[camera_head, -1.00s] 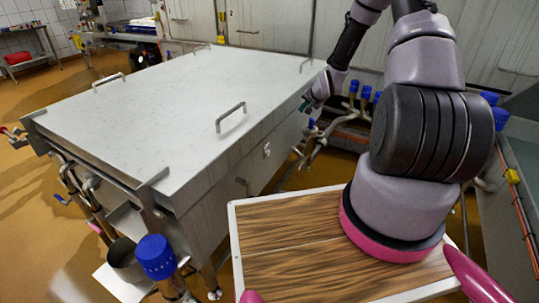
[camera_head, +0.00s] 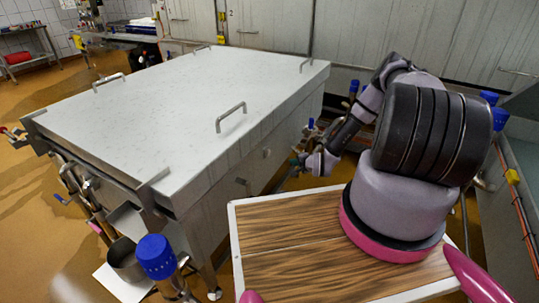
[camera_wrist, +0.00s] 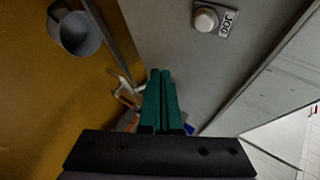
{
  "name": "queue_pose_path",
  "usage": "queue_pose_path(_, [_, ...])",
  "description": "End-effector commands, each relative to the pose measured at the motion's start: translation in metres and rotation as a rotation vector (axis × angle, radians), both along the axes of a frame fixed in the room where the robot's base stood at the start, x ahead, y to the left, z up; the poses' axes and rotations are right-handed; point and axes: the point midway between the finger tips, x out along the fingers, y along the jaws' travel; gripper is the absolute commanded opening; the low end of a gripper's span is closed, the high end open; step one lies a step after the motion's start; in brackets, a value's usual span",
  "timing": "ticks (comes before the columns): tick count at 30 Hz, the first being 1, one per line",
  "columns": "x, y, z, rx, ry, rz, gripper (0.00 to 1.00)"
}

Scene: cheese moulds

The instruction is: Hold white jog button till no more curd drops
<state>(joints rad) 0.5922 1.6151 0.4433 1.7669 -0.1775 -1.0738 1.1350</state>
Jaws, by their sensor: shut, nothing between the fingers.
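The white jog button (camera_wrist: 206,19) is a round knob beside a "JOG" label (camera_wrist: 228,24) on a grey metal panel, near the top of the wrist view. My gripper (camera_wrist: 161,72) has its two green fingers together, with nothing between them. The fingertips are below and left of the button in the wrist view and apart from it. In the head view my gripper (camera_head: 295,163) is small beside the right side of the large steel vat (camera_head: 180,100). The button cannot be made out in the head view. No curd is visible in either view.
A grey bucket (camera_wrist: 76,33) shows at the upper left of the wrist view. Pipes and blue-capped valves (camera_head: 354,88) stand behind my arm. A blue-topped post (camera_head: 157,257) is at the front. Brown floor (camera_head: 30,200) is open on the left.

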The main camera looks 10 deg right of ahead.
Motion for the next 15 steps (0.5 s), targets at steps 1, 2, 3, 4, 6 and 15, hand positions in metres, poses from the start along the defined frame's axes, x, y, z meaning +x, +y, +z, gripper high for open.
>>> queue_pose_path(1, [0.000, 0.000, 0.000, 0.000, 0.000, 0.000, 0.00])
queue_pose_path(2, [0.000, 0.000, 0.000, 0.000, 0.000, 0.000, 0.00])
queue_pose_path(3, [0.000, 0.000, 0.000, 0.000, 0.000, 0.000, 0.00])
queue_pose_path(4, [0.000, 0.000, 0.000, -0.001, 0.000, 0.001, 0.00])
queue_pose_path(6, [0.000, 0.000, 0.000, -0.001, 0.001, 0.001, 0.00])
queue_pose_path(15, [0.012, 0.015, 0.000, -0.001, 0.001, 0.004, 0.00])
